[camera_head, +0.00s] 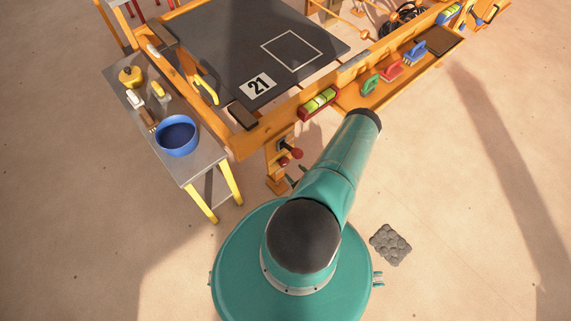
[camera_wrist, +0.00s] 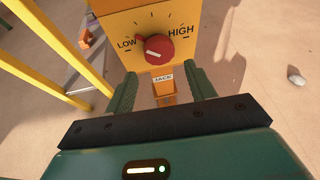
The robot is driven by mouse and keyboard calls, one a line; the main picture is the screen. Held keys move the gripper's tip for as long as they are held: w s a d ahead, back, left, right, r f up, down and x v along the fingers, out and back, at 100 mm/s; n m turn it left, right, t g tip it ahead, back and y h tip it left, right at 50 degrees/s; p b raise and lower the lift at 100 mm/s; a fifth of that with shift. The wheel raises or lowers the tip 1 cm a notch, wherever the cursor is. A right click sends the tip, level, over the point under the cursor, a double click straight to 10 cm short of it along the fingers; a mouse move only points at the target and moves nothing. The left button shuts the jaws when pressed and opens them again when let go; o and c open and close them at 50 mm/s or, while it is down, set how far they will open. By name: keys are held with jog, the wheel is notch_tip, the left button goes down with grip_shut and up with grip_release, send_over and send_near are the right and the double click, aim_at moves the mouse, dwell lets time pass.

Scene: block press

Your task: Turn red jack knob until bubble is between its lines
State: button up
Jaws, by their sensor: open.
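The red jack knob (camera_wrist: 159,48) sits on an orange panel (camera_wrist: 112,25) with a dial marked LOW at left and HIGH at right; a small pale mark shows on the knob's left side. A JACK label is below it. My gripper (camera_wrist: 162,82) is open and empty, its green fingers spread either side of the orange post below the knob; I cannot tell whether they touch anything. In the head view, a red knob (camera_head: 296,153) shows on the jack below the frame. The level (camera_head: 319,102) has a yellow-green vial in a red holder; its bubble is too small to place.
A grey side table (camera_head: 187,172) with a blue bowl (camera_head: 176,134) stands left of the jack. Sandy floor is open at right.

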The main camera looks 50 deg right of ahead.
aim_at(286, 164)
jog(key=x, duration=0.7)
jog(key=shift+w+d+f, duration=0.1)
jog(key=shift+w, duration=0.2)
jog(key=c, duration=0.7)
